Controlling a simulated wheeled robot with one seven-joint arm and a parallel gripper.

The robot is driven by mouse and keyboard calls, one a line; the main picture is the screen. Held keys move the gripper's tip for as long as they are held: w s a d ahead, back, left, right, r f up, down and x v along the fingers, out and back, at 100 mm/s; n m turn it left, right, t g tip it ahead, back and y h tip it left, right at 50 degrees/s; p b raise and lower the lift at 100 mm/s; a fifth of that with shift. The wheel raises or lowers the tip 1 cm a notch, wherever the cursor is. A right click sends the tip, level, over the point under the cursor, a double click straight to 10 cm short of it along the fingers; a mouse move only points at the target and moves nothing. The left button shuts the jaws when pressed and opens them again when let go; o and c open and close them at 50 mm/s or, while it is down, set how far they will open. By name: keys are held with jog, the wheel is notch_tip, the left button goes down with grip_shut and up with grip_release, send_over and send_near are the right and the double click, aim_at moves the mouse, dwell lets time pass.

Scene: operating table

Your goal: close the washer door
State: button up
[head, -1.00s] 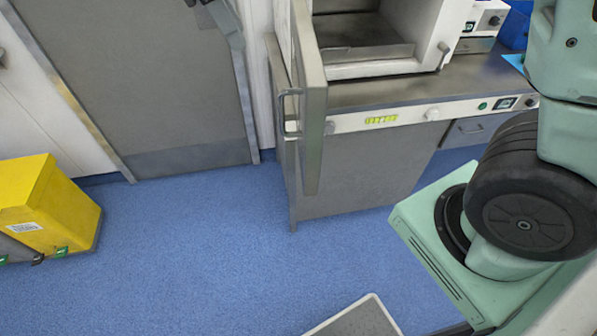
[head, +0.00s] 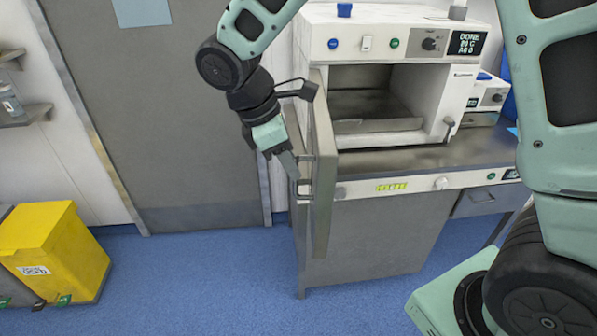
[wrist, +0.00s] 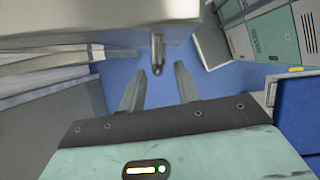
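The washer (head: 385,47) is a white box with an open, empty chamber on the counter. Its grey door (head: 322,150) stands wide open at the left, seen almost edge-on, with a bar handle (head: 304,188) on its left face. My gripper (head: 290,168) is at the left of the door, close to the handle and pointing down. In the wrist view, my gripper (wrist: 158,90) is open, its two fingers apart with nothing between the tips. The handle (wrist: 157,52) shows just beyond the gap between them; I cannot tell if they touch. The door (wrist: 100,22) fills the top.
A steel counter (head: 420,158) with a grey cabinet (head: 370,235) below carries the washer. A yellow bin (head: 60,250) stands at far left. A grey room door (head: 150,120) is behind my arm. Blue floor (head: 190,265) left of the cabinet is clear.

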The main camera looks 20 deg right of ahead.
jog(key=shift+p+x, duration=0.35)
jog(key=shift+x, duration=2.15)
grip_shut()
